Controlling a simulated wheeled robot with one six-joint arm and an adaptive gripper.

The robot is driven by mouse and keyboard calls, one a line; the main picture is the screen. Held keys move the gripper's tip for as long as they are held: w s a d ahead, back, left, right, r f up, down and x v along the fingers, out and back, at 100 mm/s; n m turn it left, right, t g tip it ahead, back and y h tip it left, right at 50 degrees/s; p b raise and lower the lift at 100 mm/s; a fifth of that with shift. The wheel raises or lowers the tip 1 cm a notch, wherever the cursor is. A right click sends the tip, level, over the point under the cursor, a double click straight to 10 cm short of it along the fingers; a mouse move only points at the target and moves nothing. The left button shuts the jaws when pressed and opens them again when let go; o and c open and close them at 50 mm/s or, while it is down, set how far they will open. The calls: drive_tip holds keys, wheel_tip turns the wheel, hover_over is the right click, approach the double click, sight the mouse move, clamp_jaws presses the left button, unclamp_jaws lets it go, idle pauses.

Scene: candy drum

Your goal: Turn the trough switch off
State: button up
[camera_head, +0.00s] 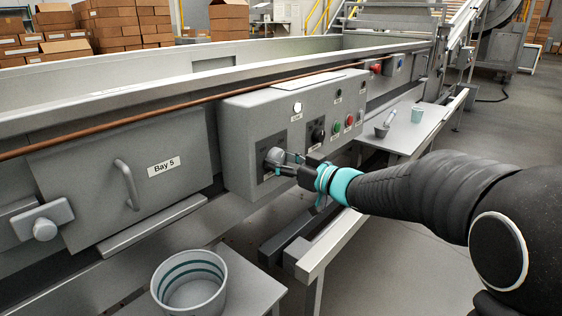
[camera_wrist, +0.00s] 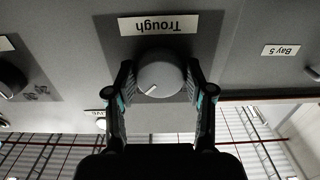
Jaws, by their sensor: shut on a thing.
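The trough switch is a round grey knob (camera_wrist: 162,76) on a dark plate, with the label "Trough" (camera_wrist: 158,24) upside down in the wrist view. A short white mark on the knob points to the lower left in that view. My gripper (camera_wrist: 160,82) has one finger on each side of the knob and is shut on it. In the head view the knob (camera_head: 274,157) sits at the lower left of a grey control box (camera_head: 236,128), and my gripper (camera_head: 288,165) reaches it from the right. The fingers partly cover the knob there.
A Bay 5 door (camera_head: 85,180) is left. A bucket (camera_head: 168,300) stands below. A cup (camera_head: 417,115) stands on a side table.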

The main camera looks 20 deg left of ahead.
drive_tip(key=shift+n, duration=0.4)
drive_tip(key=n+b, duration=0.3)
drive_tip(key=shift+f, duration=0.1)
drive_tip(key=n+b, duration=0.4)
drive_tip(key=n, duration=0.2)
drive_tip(key=shift+w, duration=0.1)
drive_tip(key=n+b, duration=0.2)
drive_tip(key=n, duration=0.2)
drive_tip(key=shift+b, duration=0.4)
drive_tip(key=shift+r+n+b, duration=0.15)
drive_tip(key=shift+n+b, duration=0.05)
drive_tip(key=shift+n, duration=0.85)
drive_tip(key=shift+r+n+b, duration=0.15)
drive_tip(key=shift+n, duration=0.9)
drive_tip(key=o, duration=1.2)
drive_tip(key=shift+c, duration=0.2)
